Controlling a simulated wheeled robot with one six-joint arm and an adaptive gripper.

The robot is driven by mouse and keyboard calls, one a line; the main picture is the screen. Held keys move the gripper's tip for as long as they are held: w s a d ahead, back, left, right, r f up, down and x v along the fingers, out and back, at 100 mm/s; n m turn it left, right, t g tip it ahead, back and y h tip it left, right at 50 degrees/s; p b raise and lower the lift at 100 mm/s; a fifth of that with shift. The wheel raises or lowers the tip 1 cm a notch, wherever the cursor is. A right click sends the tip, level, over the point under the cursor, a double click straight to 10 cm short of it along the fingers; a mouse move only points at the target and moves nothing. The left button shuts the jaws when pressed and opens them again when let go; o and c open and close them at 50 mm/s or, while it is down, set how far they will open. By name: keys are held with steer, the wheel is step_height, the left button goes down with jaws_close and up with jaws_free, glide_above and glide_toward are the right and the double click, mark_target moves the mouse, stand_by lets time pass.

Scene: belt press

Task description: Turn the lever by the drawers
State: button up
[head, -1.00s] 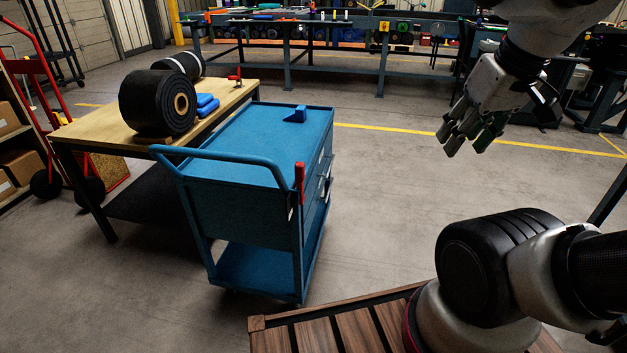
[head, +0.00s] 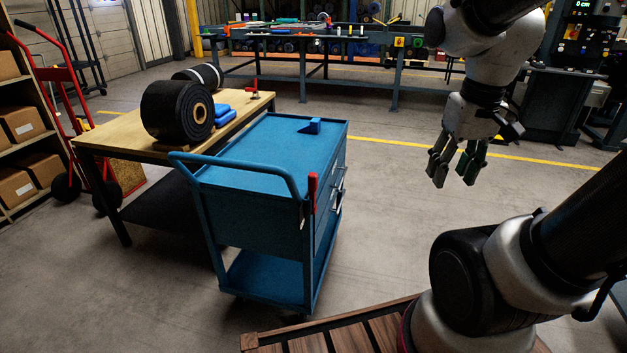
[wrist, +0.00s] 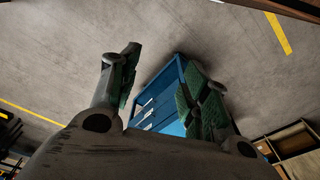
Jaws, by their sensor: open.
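The lever (head: 312,187) has a red upright handle and is mounted at the near right corner of the blue cart (head: 248,218), beside the drawers (head: 338,178) on its right side. My gripper (head: 455,178) is open and empty, pointing down in the air to the right of the cart, well apart from the lever. In the wrist view the drawer fronts (wrist: 157,106) show between the open fingers. I cannot make out the lever in the wrist view.
A wooden table (head: 100,134) with black belt rolls (head: 177,112) stands behind the cart's left side. A slatted wooden platform (head: 330,335) is at the front. A long workbench (head: 320,57) runs along the back. The floor right of the cart is clear.

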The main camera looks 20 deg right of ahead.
steer(key=w+a+f+m+g+y, duration=0.2)
steer(key=f+m+y, duration=0.1)
steer(key=f, duration=0.3)
steer(key=w+a+f+m+g+y, duration=0.2)
steer(key=f+m+g+y, duration=0.1)
steer(key=f, duration=0.3)
steer(key=m+t+y, duration=0.9)
steer(key=m, duration=0.5)
glide_toward(317, 176)
steer(key=s+a+f, duration=0.4)
steer(key=s+f, duration=0.2)
steer(key=w+r+m+t, duration=0.1)
steer(key=w, duration=0.1)
steer(key=w+r+t, duration=0.1)
steer(key=w, duration=0.1)
steer(key=w+r+m+t, duration=0.1)
steer(key=w+r, duration=0.1)
steer(key=shift+w+a+m+t+y, duration=0.1)
steer(key=shift+w+m+t+y, duration=0.2)
steer(key=shift+w+t, duration=0.1)
steer(key=x, duration=0.7)
